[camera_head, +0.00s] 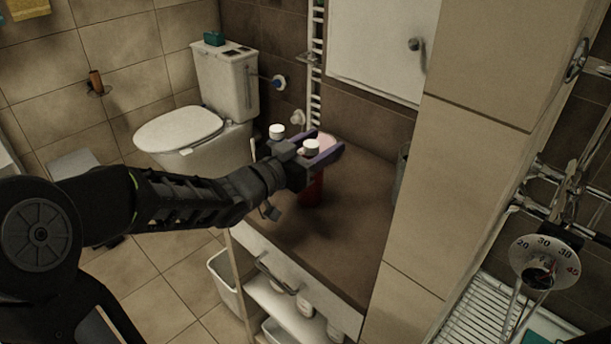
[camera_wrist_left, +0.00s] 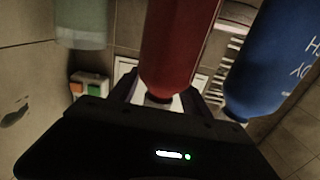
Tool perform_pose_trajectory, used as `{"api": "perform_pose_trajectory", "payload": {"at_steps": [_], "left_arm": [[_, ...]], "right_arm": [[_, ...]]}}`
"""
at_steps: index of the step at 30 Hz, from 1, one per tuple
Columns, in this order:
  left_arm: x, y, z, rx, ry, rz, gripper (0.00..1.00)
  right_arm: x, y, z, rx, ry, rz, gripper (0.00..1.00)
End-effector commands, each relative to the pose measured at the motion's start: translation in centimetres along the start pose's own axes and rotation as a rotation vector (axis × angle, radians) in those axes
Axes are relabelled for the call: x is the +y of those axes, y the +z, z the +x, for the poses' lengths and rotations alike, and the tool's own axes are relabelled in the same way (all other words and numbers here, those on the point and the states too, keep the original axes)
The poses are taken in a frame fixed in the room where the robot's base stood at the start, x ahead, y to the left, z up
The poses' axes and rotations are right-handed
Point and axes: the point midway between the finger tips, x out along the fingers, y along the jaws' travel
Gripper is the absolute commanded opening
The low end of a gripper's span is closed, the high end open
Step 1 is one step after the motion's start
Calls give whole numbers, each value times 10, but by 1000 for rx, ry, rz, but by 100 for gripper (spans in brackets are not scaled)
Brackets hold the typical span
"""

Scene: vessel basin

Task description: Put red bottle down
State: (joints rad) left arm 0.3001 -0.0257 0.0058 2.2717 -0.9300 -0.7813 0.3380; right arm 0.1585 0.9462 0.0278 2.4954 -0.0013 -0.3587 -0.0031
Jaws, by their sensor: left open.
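The red bottle (camera_head: 313,191) has a white cap and stands upright on the brown countertop (camera_head: 345,240), its base seeming to touch it. My left gripper (camera_head: 318,147) is open, with its fingers on either side of the bottle near the cap. The gripper hides part of the bottle's upper body. In the left wrist view the red bottle (camera_wrist_left: 178,45) appears cap-down between the dark fingers (camera_wrist_left: 160,95). My right gripper is out of view.
A blue bottle (camera_wrist_left: 272,60) and a pale green container (camera_wrist_left: 82,25) flank the red bottle in the wrist view. Another white cap (camera_head: 277,131) shows behind my gripper. A tiled wall (camera_head: 460,130) bounds the counter at right; its front area is clear.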

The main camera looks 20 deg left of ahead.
Motion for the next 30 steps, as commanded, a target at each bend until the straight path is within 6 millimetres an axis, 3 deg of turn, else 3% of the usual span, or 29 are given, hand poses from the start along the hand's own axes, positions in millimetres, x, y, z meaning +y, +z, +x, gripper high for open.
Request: {"api": "perform_pose_trajectory", "payload": {"at_steps": [6,26,30], "left_arm": [[0,0,0,0,0,0,55],[0,0,0,-1,-1,-1,1],[0,1,0,-2,-1,-1,0]], "right_arm": [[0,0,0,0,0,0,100],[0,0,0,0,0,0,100],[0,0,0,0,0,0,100]]}}
